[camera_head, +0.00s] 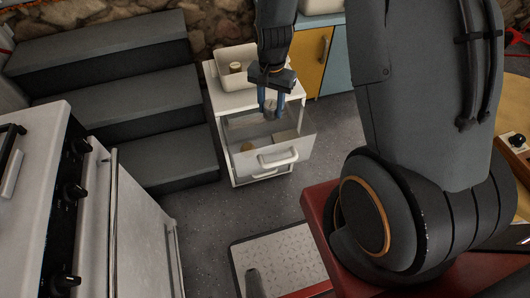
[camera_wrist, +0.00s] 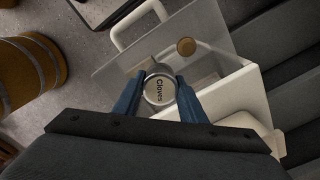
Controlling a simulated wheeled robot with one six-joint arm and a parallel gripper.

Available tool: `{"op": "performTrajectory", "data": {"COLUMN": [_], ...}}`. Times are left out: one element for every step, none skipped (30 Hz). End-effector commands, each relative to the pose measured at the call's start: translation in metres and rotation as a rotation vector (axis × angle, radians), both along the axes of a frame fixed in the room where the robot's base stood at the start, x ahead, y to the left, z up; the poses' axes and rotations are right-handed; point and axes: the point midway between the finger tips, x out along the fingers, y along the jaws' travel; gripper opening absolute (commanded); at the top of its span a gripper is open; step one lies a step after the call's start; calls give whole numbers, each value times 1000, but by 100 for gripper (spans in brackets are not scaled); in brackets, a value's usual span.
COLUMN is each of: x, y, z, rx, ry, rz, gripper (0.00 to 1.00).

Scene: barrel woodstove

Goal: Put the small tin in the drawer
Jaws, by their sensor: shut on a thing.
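The small tin (camera_wrist: 159,90) is round and silver with a lid labelled "Cloves". My gripper (camera_head: 271,106) has its blue fingers closed on the tin, one on each side. In the wrist view my gripper (camera_wrist: 158,88) holds the tin over the open drawer. The drawer (camera_head: 295,147) is pulled out of a small white cabinet and has a white handle. The drawer also shows in the wrist view (camera_wrist: 130,62). Inside it are a round tan item (camera_wrist: 186,46) and a pale block (camera_head: 285,136). The tin is mostly hidden between the fingers in the head view.
A white bin (camera_head: 234,82) with a small item inside stands on the cabinet top. Dark steps (camera_head: 160,110) rise to the left of the cabinet. A white stove (camera_head: 140,215) stands at the front left. Yellow and blue cupboard doors (camera_head: 313,62) are behind. Open floor (camera_head: 205,210) lies before the drawer.

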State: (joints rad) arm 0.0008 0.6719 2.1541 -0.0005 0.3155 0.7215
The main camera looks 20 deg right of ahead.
Motion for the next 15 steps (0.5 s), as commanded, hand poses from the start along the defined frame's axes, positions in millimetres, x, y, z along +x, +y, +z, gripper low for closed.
{"op": "performTrajectory", "data": {"x": [4,5,6,7,8,9,9,10,11,12,12,14,14,15,16], "y": [0,0,0,0,0,0,0,0,0,0,0,-1,0,-1,-1], "z": [-18,-23,-31,-36,-42,-49,-54,-60,-68,-73,-79,-86,-91,-96,-103], "rx": [0,0,0,0,0,0,0,0,0,0,0,1,0,0,1], "ry": [0,0,0,0,0,-1,-1,0,0,0,0,-1,-1,-1,-1], "rz": [-66,-110,-169,-214,-259,-318,-362,-407,-467,-511,-555,-614,-658,-699,-753], "gripper": [15,15,15,15,15,15,15,15,15,15,15,15,15,15,15]}}
